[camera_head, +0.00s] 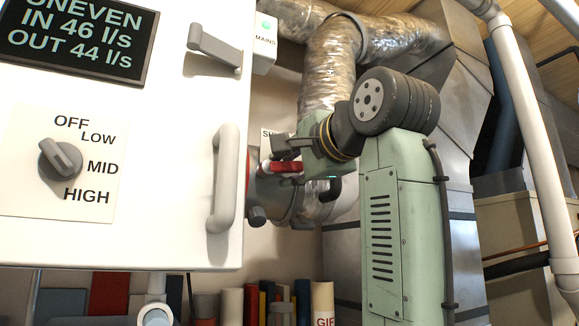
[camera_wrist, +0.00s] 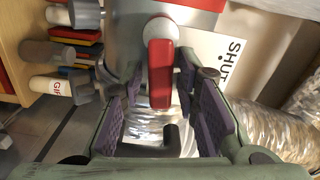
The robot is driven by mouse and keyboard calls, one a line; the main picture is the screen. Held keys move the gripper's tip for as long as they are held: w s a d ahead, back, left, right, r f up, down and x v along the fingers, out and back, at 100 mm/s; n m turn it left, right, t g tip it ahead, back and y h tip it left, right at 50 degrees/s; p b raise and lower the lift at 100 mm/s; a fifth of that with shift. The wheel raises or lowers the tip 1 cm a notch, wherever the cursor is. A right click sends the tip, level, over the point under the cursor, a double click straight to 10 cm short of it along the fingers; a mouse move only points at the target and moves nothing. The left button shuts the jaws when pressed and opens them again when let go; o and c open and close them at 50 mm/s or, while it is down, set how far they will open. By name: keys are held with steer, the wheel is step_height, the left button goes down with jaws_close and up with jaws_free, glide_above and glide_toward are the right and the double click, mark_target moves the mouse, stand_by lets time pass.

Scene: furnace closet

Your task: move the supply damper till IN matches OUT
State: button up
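The display (camera_head: 75,38) on the white cabinet reads UNEVEN, IN 46 l/s, OUT 44 l/s. The supply damper's red lever (camera_head: 286,167) sticks out from a round metal duct to the right of the cabinet; it also shows in the wrist view (camera_wrist: 160,75), on a pale round hub. A partly hidden sign beside it reads SHUT (camera_wrist: 228,62). My gripper (camera_head: 284,155) is at the lever. In the wrist view its fingers (camera_wrist: 160,88) stand on either side of the lever, with gaps showing, so it looks open around the lever rather than clamped.
The cabinet's grey door handle (camera_head: 224,178) stands close left of my gripper. A fan knob (camera_head: 60,158) with OFF, LOW, MID and HIGH marks is on the cabinet front. Foil ducts (camera_head: 330,65) run above and behind. Several rolls and books (camera_head: 265,303) stand below.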

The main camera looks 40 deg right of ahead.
jaws_close()
steer(key=shift+a+r+n, duration=0.1)
steer(key=shift+r+n, duration=0.3)
steer(key=shift+n, duration=0.8)
steer(key=shift+o, duration=1.4)
jaws_free()
